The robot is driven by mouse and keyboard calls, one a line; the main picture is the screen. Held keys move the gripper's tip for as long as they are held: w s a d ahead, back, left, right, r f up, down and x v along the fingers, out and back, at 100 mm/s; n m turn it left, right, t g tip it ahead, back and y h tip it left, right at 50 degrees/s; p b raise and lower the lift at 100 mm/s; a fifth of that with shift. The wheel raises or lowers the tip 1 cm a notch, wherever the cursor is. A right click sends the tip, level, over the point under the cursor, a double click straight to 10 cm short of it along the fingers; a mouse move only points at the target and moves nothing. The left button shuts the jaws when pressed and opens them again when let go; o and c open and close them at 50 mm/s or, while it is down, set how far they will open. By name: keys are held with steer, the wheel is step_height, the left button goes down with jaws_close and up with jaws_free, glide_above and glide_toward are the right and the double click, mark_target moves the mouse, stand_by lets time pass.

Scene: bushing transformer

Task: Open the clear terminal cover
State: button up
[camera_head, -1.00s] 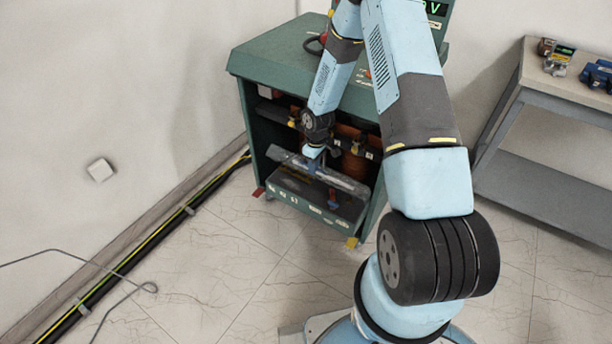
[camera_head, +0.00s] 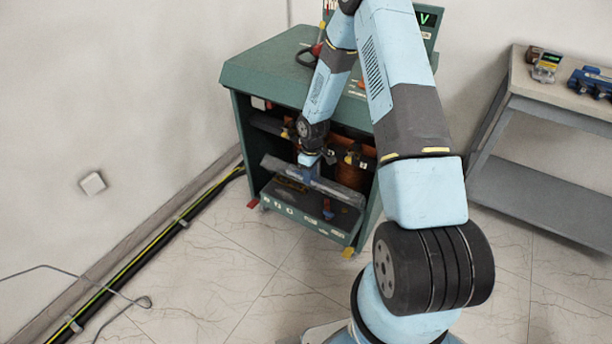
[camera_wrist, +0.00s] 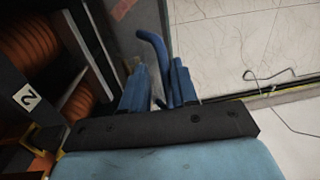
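The clear terminal cover (camera_head: 337,190) is a long, greyish see-through panel across the front opening of the green transformer cabinet (camera_head: 262,75). It stands tilted above the dark lower terminal shelf. In the wrist view, the cover (camera_wrist: 132,30) is a smoky panel beyond my fingers, and a curved blue handle (camera_wrist: 155,50) rises from between them. My gripper (camera_wrist: 160,85) has its two blue fingers close around this handle and looks shut on it, though the contact is partly hidden. In the head view, my gripper (camera_head: 308,166) is at the cover's upper left part.
Copper-coloured coils (camera_wrist: 28,50) and a "2" label are close left of my gripper in the wrist view. A workbench (camera_head: 545,100) with small tools is at the right. A cable run (camera_head: 150,250) follows the left wall. The tiled floor in front is open.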

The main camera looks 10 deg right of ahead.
step_height(320, 180, up, 14)
steer(key=d, duration=0.1)
steer(key=shift+w+f, duration=0.2)
steer(key=shift+w, duration=0.25)
stand_by(0.3)
steer(key=s+d+r+m+t+h, duration=0.1)
steer(key=s+r, duration=0.3)
steer(key=r, duration=0.5)
steer(key=s+d+r+m+t, duration=0.1)
steer(key=s+r+m, duration=0.15)
steer(key=r, duration=0.55)
steer(key=s+r+m+t+h, duration=0.1)
steer(key=s+r, duration=0.3)
steer(key=r, duration=0.5)
steer(key=s+r+m+t, duration=0.1)
steer(key=s+r, duration=0.3)
steer(key=s, duration=0.3)
steer(key=s+r+m+t, duration=0.1)
steer(key=s+r, duration=0.3)
steer(key=s, duration=0.4)
steer(key=s+r+m+t+y, duration=0.1)
steer(key=s+r+m, duration=0.1)
steer(key=s+r, duration=0.3)
steer(key=s, duration=0.2)
steer(key=shift+s+d+m, duration=0.3)
steer(key=shift+m, duration=0.05)
